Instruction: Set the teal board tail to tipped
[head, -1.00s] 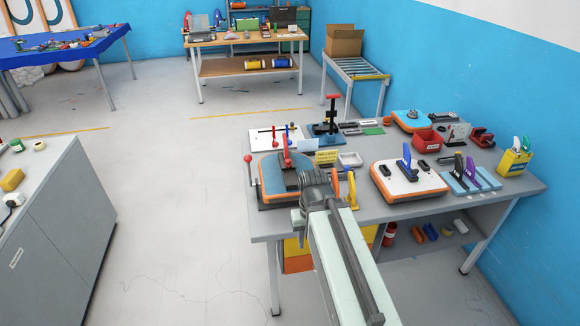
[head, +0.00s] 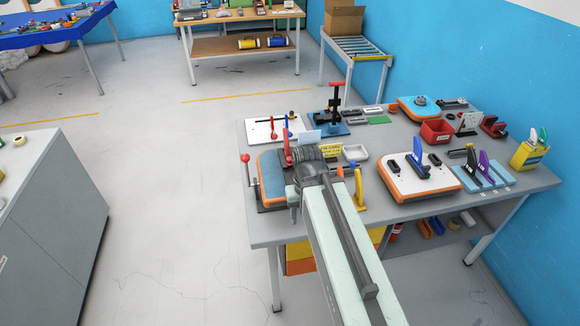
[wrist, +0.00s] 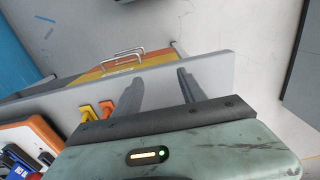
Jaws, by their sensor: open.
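A teal-topped board section with an orange rim (head: 270,181) sits at the near left of the grey workbench, in a holder with a red-knobbed lever (head: 245,159) at its left. Red upright parts (head: 287,150) stand on or behind it. My gripper's wrist hides the board's right part. Its tilt is hard to judge. In the wrist view my gripper (wrist: 158,90) is open and empty, its two dark fingers above the bench edge. The teal board does not show there. A second blue-topped board piece (head: 417,106) lies at the bench's back.
A white board with a blue fin (head: 412,181) lies right of my arm, beside yellow and orange hooks (head: 358,187). A black press with a red handle (head: 336,108) and a red bin (head: 436,132) stand behind. Open floor lies left of the workbench (head: 490,212).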

